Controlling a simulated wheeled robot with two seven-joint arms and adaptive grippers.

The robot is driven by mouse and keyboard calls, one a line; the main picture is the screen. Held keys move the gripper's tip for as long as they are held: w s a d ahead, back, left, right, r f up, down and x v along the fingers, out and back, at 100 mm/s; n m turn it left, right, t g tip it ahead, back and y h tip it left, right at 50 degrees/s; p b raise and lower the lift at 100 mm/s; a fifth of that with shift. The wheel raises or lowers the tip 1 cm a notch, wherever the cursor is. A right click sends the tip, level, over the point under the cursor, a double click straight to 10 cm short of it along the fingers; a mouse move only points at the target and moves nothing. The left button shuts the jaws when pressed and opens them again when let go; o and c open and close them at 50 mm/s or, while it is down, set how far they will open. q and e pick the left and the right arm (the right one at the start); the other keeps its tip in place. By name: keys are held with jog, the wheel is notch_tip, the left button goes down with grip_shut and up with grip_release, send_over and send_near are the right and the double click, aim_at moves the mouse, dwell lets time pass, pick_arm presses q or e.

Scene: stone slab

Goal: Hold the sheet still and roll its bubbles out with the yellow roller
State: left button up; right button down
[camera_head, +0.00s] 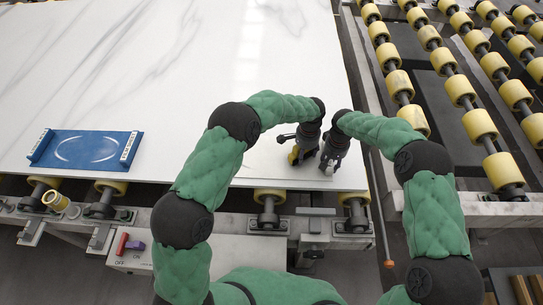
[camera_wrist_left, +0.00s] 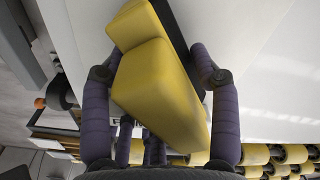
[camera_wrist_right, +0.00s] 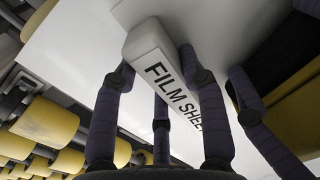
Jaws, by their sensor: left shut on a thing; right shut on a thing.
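My left gripper (camera_head: 296,158) is shut on a yellow block-shaped part (camera_wrist_left: 160,90) with a dark strip along it, taken to be the yellow roller; its rolling face is not clear. A little yellow shows under that gripper in the head view. My right gripper (camera_head: 329,167) is shut on a white bar lettered FILM SHEET (camera_wrist_right: 150,45), close to the left one, over the slab's front right corner. A blue panel (camera_head: 87,150) with pale curved marks and white labelled ends lies at the slab's front left. No bubbles can be made out near the grippers.
The white veined slab (camera_head: 190,65) is clear behind and between. Conveyor rollers (camera_head: 480,125) run along its right, others (camera_head: 268,195) under its front edge.

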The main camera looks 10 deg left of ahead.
aim_at(295, 154)
pick_arm(q)
jog(key=shift+s, duration=0.95)
jog(key=shift+s+a, duration=0.1)
jog(key=shift+a, duration=1.65)
jog(key=shift+s+a+f, duration=0.1)
jog(key=shift+s+a, duration=0.1)
jog(key=shift+a, duration=1.05)
jog(key=shift+s+a, duration=0.15)
jog(key=shift+a, duration=1.1)
jog(key=shift+s+a+f, duration=0.1)
jog(key=shift+s+a, duration=0.1)
jog(key=shift+a, duration=1.05)
pick_arm(e)
jog(key=shift+d, duration=0.1)
pick_arm(q)
jog(key=shift+s+a+r, duration=0.15)
jog(key=shift+a, duration=1.15)
jog(key=shift+s+a+r, duration=0.1)
jog(key=shift+a+r, duration=0.05)
jog(key=shift+a, duration=1.15)
jog(key=shift+s+a+f, duration=0.1)
jog(key=shift+s+a, duration=0.05)
jog(key=shift+a, duration=0.6)
jog(key=shift+s+a+f, duration=0.15)
jog(key=shift+s+a, duration=0.05)
jog(key=shift+a, duration=0.6)
jog(key=shift+s+a+f, duration=0.1)
jog(key=shift+s+a, duration=0.05)
jog(key=shift+a, duration=0.6)
